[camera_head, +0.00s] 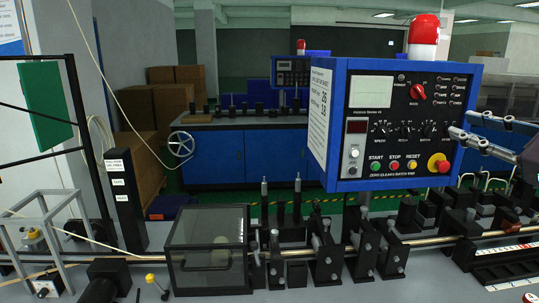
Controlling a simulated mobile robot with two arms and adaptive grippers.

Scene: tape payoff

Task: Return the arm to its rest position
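My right gripper (460,125) comes in from the right edge, beside the right side of the blue control box. Its two grey fingers are spread apart with nothing between them, so it is open. The fingertips are close to the box's right edge; I cannot tell whether they touch it. The control box (341,140) has a black front panel with a red knob, green, red and yellow buttons, and a red emergency stop on a yellow base. My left gripper is not in view.
A red beacon (424,30) stands on the box. Below runs a line of black clamps (327,258) along a metal rod, with a clear-sided case (208,250) at left. A grey frame (45,235) stands far left. A blue bench (240,155) is behind.

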